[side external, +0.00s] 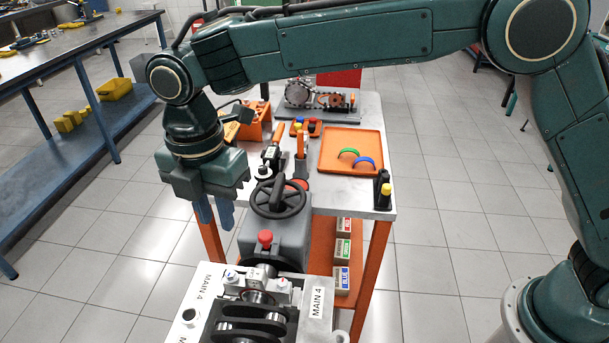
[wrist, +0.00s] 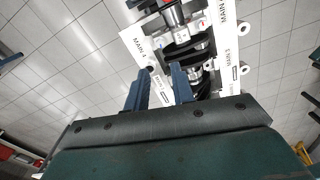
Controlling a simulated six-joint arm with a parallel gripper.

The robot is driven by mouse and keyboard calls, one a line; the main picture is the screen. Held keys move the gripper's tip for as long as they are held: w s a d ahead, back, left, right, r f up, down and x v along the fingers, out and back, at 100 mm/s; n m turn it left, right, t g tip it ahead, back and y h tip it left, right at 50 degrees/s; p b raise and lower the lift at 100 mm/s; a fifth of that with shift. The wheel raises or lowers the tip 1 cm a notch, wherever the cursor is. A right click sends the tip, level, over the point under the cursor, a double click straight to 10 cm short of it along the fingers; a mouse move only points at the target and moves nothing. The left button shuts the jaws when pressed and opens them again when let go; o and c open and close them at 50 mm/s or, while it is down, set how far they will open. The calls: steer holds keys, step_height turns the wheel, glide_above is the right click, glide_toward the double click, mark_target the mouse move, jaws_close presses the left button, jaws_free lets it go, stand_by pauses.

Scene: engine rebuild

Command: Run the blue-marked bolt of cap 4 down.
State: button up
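Cap 4 (side external: 256,289) sits across the crankshaft, between two plates labelled MAIN 4 on the grey engine block. A bolt (side external: 231,276) at its left end seems to carry a blue mark; another bolt (side external: 283,283) at its right end seems to carry a red one. The marks are tiny and how far each bolt stands up is unclear. My gripper (side external: 214,214) points down in the air, above and left of the block. In the wrist view my gripper (wrist: 160,76) has its two blue fingers apart with nothing between them.
A handwheel (side external: 278,197) and a red button (side external: 265,238) stand right behind the block. The trolley (side external: 378,208) behind holds an orange tray (side external: 352,168) with coloured half shells, tools and a dark bottle (side external: 382,188).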

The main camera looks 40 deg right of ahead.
mark_target(231, 270)
step_height(231, 270, down, 13)
stand_by(0.7)
jaws_close()
